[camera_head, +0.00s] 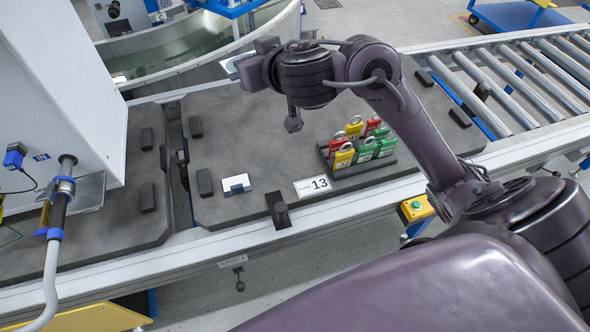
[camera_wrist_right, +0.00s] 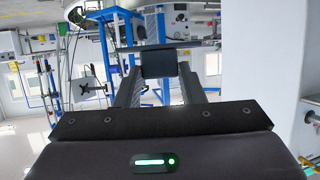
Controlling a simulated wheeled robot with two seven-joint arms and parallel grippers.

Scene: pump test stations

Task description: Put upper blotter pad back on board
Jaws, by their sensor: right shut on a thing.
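My right gripper (camera_head: 246,67) is above the far part of the dark grey board (camera_head: 232,135), pointing left. It is shut on a small piece, taken to be the blotter pad (camera_head: 231,66), whose pale edge shows at the fingertips. In the right wrist view a dark block (camera_wrist_right: 158,62) sits between the two fingers of the gripper (camera_wrist_right: 158,75); the pale part is hidden there. Another white pad with a blue part (camera_head: 237,184) lies on the near left of the board. My left gripper is not in view.
A rack (camera_head: 365,165) of red, yellow and green tags stands on the board, right of a "13" label (camera_head: 313,186). Black blocks (camera_head: 204,182) line the board's edges. A white cabinet (camera_head: 75,80) is at left, a roller conveyor (camera_head: 500,85) at right.

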